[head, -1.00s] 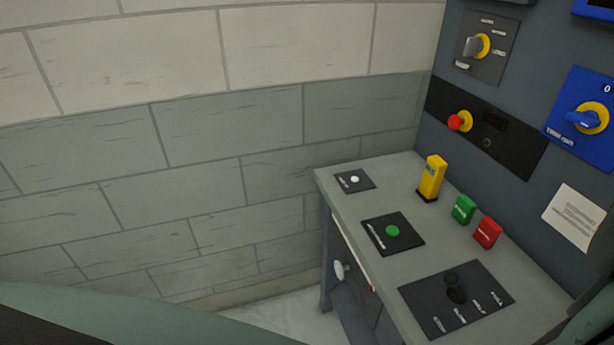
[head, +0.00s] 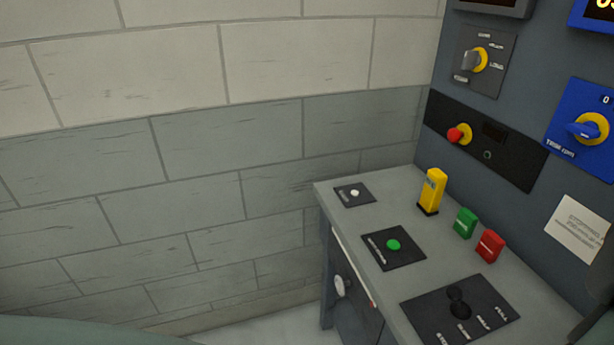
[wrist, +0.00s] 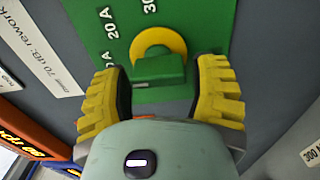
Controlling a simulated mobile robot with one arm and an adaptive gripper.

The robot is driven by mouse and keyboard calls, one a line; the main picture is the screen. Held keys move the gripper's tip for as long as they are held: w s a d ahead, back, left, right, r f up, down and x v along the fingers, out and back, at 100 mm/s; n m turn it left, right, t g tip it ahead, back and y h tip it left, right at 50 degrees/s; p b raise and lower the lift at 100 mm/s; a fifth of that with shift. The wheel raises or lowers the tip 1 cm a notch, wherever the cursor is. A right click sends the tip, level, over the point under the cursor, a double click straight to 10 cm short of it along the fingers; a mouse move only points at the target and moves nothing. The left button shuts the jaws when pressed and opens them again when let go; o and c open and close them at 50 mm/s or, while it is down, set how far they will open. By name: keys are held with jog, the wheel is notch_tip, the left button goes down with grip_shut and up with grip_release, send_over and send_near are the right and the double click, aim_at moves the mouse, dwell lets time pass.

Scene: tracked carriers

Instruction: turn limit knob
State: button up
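A green knob (wrist: 160,70) with a yellow collar (wrist: 158,40) sits on a green plate (wrist: 205,20) in the wrist view. The plate carries marks reading 20 A and what looks like 30. My gripper (wrist: 161,85) is open, with one yellow ribbed finger on each side of the knob and gaps between them and it. The green plate does not show in the head view, and neither do my gripper's fingers.
In the head view, a grey-handled knob (head: 470,61), a red button (head: 455,135) and a blue knob (head: 586,129) are on the wall panel. A desk (head: 410,190) with several controls stands below. A blue-orange box (wrist: 30,135) shows in the wrist view.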

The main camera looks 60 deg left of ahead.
jog(key=o, duration=0.3)
jog(key=shift+s, duration=0.1)
jog(key=v, duration=1.1)
jog(key=shift+s, duration=0.35)
jog(key=shift+a, duration=0.15)
